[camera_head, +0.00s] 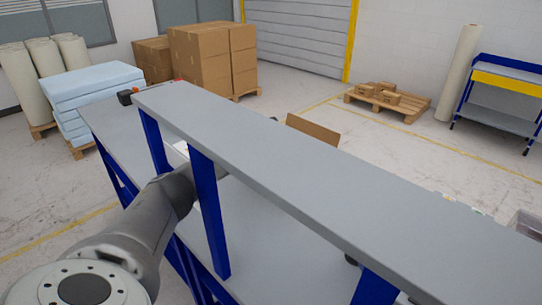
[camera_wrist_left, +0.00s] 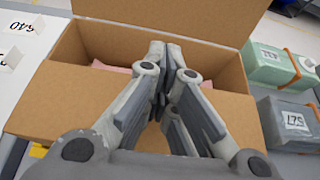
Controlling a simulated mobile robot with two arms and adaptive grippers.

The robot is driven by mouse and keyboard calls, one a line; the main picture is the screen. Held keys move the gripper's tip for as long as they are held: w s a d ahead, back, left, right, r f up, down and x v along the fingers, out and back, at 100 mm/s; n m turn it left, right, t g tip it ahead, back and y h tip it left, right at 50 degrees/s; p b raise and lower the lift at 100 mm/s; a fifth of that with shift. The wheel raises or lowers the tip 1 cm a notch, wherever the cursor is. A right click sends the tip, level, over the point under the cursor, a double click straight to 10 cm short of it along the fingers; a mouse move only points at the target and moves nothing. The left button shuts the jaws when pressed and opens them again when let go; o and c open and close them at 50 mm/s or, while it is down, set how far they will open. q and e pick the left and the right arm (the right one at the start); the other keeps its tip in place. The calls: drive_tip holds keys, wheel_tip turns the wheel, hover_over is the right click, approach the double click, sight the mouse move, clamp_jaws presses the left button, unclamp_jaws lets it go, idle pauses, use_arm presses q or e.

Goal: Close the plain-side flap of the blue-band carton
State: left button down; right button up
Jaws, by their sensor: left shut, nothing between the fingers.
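An open brown cardboard carton (camera_wrist_left: 75,48) fills the middle of the left wrist view. Its far flap (camera_wrist_left: 165,10) stands up, and a near panel or flap (camera_wrist_left: 50,100) faces me. Something pink (camera_wrist_left: 112,67) lies inside, mostly hidden. I see no blue band. My left gripper (camera_wrist_left: 172,55) is shut and empty, its fingertips over the carton's opening; I cannot tell whether they touch it. In the head view one raised brown flap (camera_head: 312,130) shows behind the grey shelf, which hides the rest of the carton and my left gripper. My right gripper is not in view.
The long grey shelf (camera_head: 270,160) on blue posts (camera_head: 208,210) runs above the workbench (camera_head: 110,127), with my left arm reaching beneath it. Beside the carton's right are a green block (camera_wrist_left: 270,65) and a grey block (camera_wrist_left: 285,122) with orange bands. A white label (camera_wrist_left: 18,28) lies left.

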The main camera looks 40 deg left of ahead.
use_arm(q)
drive_tip(key=shift+s+d+f, duration=0.1)
drive_tip(key=shift+d+f, duration=0.1)
drive_tip(key=shift+f, duration=0.3)
drive_tip(key=shift+w+r+p, duration=0.25)
drive_tip(key=shift+r+p, duration=0.4)
drive_tip(key=shift+r, duration=0.1)
drive_tip(key=shift+s+a+r, duration=0.2)
drive_tip(key=shift+s+r, duration=0.2)
drive_tip(key=v, duration=1.1)
drive_tip(key=shift+f, duration=0.2)
drive_tip(key=shift+d, duration=0.1)
